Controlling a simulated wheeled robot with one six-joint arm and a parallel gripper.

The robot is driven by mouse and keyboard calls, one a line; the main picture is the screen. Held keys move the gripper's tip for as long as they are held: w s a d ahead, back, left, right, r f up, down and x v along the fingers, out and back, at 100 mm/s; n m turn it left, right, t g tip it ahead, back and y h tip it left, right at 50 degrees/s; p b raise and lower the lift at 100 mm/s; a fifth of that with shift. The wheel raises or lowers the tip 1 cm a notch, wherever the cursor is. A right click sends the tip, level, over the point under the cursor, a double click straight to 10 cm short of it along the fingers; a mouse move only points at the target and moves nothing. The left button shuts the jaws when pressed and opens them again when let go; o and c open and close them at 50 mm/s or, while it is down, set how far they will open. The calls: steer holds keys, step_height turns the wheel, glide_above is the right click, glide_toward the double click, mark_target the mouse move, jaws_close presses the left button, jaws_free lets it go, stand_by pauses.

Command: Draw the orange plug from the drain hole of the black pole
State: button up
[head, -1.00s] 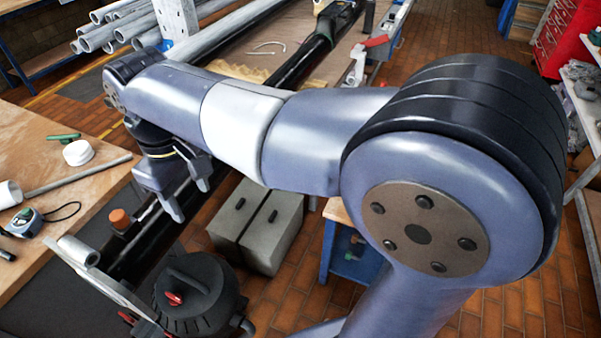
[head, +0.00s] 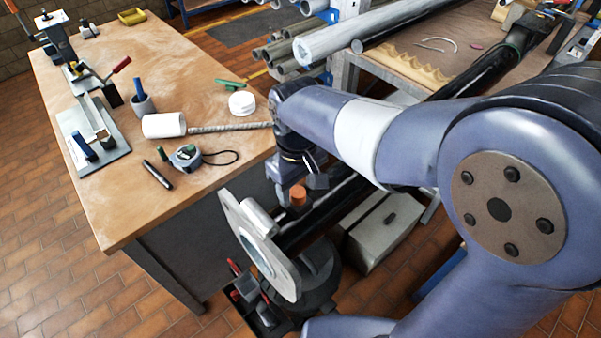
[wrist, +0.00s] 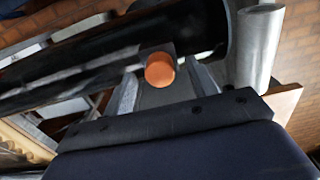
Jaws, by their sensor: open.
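The orange plug (head: 298,194) stands out from the side of the black pole (head: 335,203), near the pole's lower end. The plug also shows in the wrist view (wrist: 160,70), its round orange face toward the camera against the black pole (wrist: 100,60). My gripper (head: 301,190) is at the plug with its fingers apart. In the wrist view one finger lies on each side just below the plug, and I cannot tell whether either touches it. The drain hole itself is hidden by the plug.
A grey flange plate (head: 233,215) with a short pipe stands at the pole's near end. The wooden workbench (head: 110,200) is left of my gripper, holding a tape measure (head: 186,156) and a white roll (head: 164,125). A grey box (head: 375,235) sits on the floor to the right.

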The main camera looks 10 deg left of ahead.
mark_target(298, 191)
steer(key=shift+f, duration=0.3)
steer(key=shift+c, duration=0.4)
steer(key=c, duration=1)
steer(key=shift+o, duration=0.2)
steer(key=shift+r+p, duration=2.15)
steer(key=shift+r, duration=0.35)
